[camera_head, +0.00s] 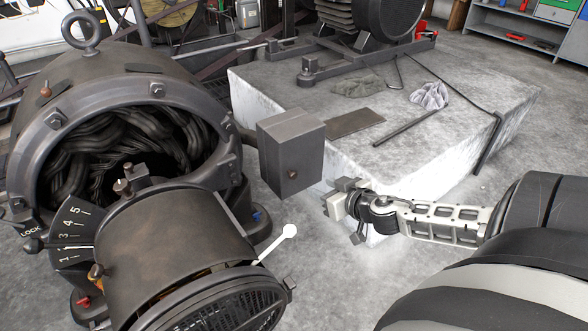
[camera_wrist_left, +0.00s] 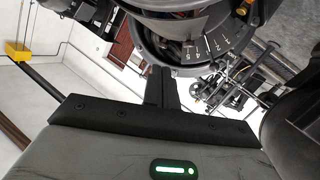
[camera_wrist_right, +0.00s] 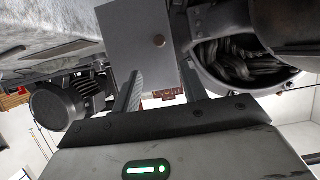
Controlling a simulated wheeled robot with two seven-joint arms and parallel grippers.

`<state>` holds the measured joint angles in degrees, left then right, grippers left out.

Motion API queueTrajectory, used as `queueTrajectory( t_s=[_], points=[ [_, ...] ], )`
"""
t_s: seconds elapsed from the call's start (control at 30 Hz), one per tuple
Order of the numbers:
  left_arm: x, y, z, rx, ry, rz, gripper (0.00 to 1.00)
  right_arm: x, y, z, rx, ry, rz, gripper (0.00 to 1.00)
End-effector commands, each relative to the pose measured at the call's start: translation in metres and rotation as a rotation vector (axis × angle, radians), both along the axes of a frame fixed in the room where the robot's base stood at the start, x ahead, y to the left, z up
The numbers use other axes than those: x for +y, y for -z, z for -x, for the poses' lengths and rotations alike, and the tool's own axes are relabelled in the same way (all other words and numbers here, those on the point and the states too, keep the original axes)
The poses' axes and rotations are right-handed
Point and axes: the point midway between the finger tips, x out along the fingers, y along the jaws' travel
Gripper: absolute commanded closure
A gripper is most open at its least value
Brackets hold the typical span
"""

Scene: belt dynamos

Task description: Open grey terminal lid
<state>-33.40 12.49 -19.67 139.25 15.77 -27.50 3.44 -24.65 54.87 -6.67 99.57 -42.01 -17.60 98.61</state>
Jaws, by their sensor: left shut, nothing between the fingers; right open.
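The grey terminal box (camera_head: 291,168) sticks out from the right side of the big dark dynamo (camera_head: 125,90). My right gripper (camera_head: 338,198) is open and empty, just right of and below the box. In the right wrist view the box (camera_wrist_right: 140,40) fills the space beyond the spread fingers (camera_wrist_right: 160,85), with a gap between. My left gripper (camera_wrist_left: 160,80) is shut and empty below the dynamo's numbered dial (camera_wrist_left: 205,50); it is out of the head view.
A pale concrete plinth (camera_head: 440,130) stands behind and right of the box, bearing a motor (camera_head: 375,18), a rod (camera_head: 405,128), a flat plate (camera_head: 356,122) and rags. A white-knobbed lever (camera_head: 289,231) rises below the box. Grey floor is open in front of the plinth.

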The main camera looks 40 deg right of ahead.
Motion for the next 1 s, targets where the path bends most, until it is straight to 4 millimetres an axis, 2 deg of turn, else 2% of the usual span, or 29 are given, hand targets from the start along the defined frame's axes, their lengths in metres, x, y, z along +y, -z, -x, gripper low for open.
queueTrajectory(
  t_s=[0.1, 0.6, 0.8, 1.0],
  points=[
    [-0.002, 0.001, -0.001, -0.008, 0.002, 0.041, 1.0, -0.003, 0.009, -0.021, -0.005, 0.001, 0.003, 0.57],
    [-0.007, -0.005, -0.001, -0.023, 0.015, 0.162, 1.0, -0.01, 0.038, -0.089, -0.003, 0.004, -0.001, 0.57],
    [-0.009, -0.008, -0.001, -0.029, 0.02, 0.199, 1.0, -0.012, 0.046, -0.109, -0.001, 0.003, -0.002, 0.57],
    [-0.009, -0.016, -0.001, -0.044, 0.023, 0.222, 1.0, -0.013, 0.049, -0.116, 0.001, 0.001, -0.001, 0.57]
  ],
)
